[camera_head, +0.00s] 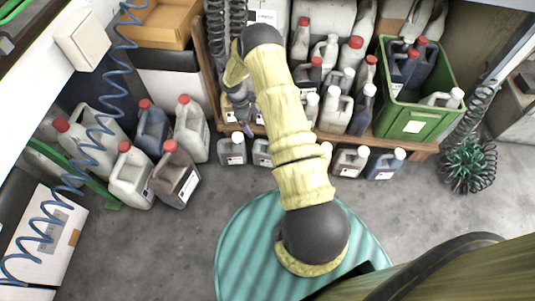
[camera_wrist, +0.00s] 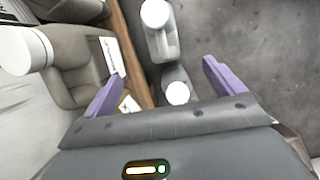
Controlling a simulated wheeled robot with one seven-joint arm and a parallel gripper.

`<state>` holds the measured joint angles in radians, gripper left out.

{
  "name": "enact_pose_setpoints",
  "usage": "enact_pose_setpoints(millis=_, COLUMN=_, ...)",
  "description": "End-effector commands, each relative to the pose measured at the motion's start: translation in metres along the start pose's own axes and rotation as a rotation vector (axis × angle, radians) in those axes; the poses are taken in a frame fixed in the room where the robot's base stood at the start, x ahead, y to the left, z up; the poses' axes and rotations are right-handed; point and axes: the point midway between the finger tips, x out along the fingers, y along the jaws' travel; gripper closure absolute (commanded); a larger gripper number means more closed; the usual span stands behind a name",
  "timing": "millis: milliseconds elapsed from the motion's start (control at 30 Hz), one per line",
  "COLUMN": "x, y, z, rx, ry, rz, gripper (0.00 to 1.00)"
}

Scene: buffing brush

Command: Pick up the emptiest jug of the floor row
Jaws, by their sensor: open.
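A row of small jugs with pale caps stands on the floor along the shelf's front. Its left end has a grey jug (camera_head: 231,150) and another grey jug (camera_head: 262,153). To the right are a dark-bodied jug (camera_head: 349,161) and a bluish jug (camera_head: 384,164); my arm partly hides the middle. Fill levels are hard to tell. My gripper (camera_head: 243,112) is open above the left end. In the wrist view, a white-capped jug (camera_wrist: 176,80) lies between the purple fingers of my gripper (camera_wrist: 164,88), below them. Another jug (camera_wrist: 162,40) stands beyond it.
A wooden shelf (camera_head: 420,150) holds larger jugs and a green crate (camera_head: 441,117). Its edge (camera_wrist: 132,45) runs close to the left finger. Larger red-capped jugs (camera_head: 176,180) stand on the floor at left. A coiled green hose (camera_head: 469,165) lies at right. Grey floor is clear in front.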

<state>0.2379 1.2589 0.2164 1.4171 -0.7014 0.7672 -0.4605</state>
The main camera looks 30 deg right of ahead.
Motion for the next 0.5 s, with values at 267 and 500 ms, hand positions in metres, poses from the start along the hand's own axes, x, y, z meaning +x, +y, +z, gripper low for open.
enact_pose_setpoints(millis=267, x=0.031, y=-0.001, z=-0.001, rx=0.000, ry=0.000, rz=-0.002, gripper=0.06)
enact_pose_setpoints(millis=500, x=0.074, y=-0.001, z=-0.001, rx=0.001, ry=0.000, rz=-0.002, gripper=0.06)
